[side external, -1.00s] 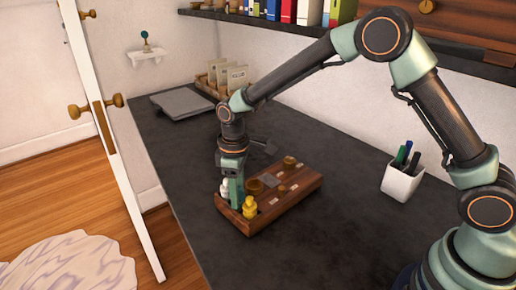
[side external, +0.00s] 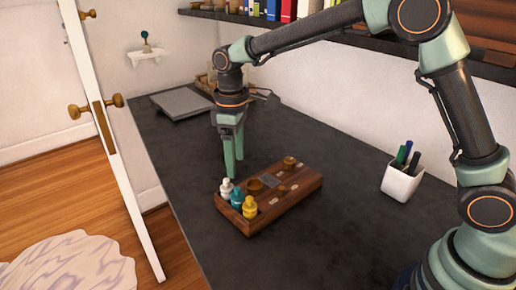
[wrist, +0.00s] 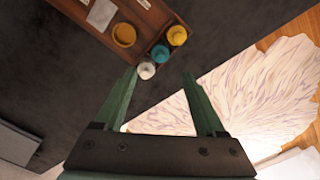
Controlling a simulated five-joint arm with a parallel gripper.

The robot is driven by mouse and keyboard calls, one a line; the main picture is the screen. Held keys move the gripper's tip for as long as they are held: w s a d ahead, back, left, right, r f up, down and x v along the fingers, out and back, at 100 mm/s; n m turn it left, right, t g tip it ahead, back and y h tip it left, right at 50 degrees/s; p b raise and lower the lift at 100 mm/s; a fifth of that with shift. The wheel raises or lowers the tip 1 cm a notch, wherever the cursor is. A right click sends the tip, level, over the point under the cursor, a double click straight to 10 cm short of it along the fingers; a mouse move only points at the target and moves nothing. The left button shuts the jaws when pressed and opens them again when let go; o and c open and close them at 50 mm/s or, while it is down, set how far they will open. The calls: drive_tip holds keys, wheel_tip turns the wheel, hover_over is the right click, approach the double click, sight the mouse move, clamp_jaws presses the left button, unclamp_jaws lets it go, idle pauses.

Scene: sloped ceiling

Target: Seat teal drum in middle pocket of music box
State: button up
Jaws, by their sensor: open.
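The teal drum (side external: 237,197) stands upright in the middle pocket of the wooden music box (side external: 290,200), between a white drum (side external: 226,188) and a yellow drum (side external: 249,207). My gripper (side external: 233,174) is open and empty, above and behind the row of drums. In the wrist view its two fingers (wrist: 160,75) are spread apart with nothing between them.
The box also carries a round brass-coloured cup (wrist: 124,35) and a small knob (side external: 289,162). A white pen cup (side external: 402,182) stands to the right on the dark desk. A grey laptop-like slab (side external: 181,102) lies at the back left. The desk around the box is clear.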

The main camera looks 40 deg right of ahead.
drive_tip(key=s+d+r+m+t, duration=0.3)
drive_tip(key=s+d+r+m, duration=0.1)
drive_tip(key=s+d+r, duration=0.5)
drive_tip(key=s+d+m+t, duration=0.2)
drive_tip(key=s+d+m, duration=0.2)
drive_tip(key=s, duration=0.3)
drive_tip(key=shift+s+d+f+t, duration=0.15)
drive_tip(key=shift+s+d+t, duration=0.2)
drive_tip(key=shift+d, duration=0.35)
